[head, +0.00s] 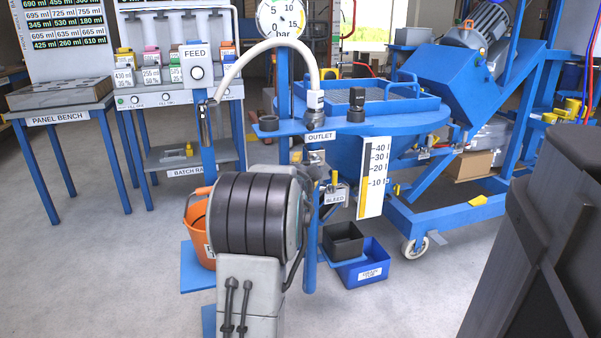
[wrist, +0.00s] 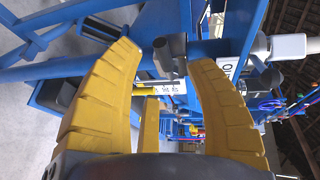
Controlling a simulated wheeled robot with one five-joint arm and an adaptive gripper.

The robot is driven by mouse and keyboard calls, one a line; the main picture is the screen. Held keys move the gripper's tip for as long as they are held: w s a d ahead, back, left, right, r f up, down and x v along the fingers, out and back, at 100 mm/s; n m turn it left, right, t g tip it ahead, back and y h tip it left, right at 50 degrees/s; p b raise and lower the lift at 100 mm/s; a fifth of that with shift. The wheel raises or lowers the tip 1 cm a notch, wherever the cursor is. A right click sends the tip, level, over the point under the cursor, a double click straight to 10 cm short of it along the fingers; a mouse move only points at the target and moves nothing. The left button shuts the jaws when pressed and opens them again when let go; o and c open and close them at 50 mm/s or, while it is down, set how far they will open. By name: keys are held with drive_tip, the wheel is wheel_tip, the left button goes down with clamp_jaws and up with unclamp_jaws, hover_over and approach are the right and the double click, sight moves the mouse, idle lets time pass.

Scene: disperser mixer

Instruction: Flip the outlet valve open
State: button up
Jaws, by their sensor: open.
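The outlet fitting (head: 315,112) stands on a blue shelf above the OUTLET label (head: 320,136), with a white hose (head: 232,72) joined to its top. I cannot make out the valve's handle clearly in the head view. The white hose fitting (wrist: 289,47) is to the right in that view. In the head view my own arm hides the gripper.
A grey cup-like part (head: 268,122) and a black fitting (head: 356,98) flank the outlet fitting. A BLEED valve (head: 335,196) and a level scale (head: 374,178) are below. An orange bucket (head: 196,232) and a blue bin (head: 370,262) stand low by the post.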

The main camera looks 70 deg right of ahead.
sight(307, 163)
drive_tip(key=shift+b+x, duration=0.6)
drive_tip(key=shift+x, duration=2.25)
drive_tip(key=shift+o, duration=0.2)
clamp_jaws()
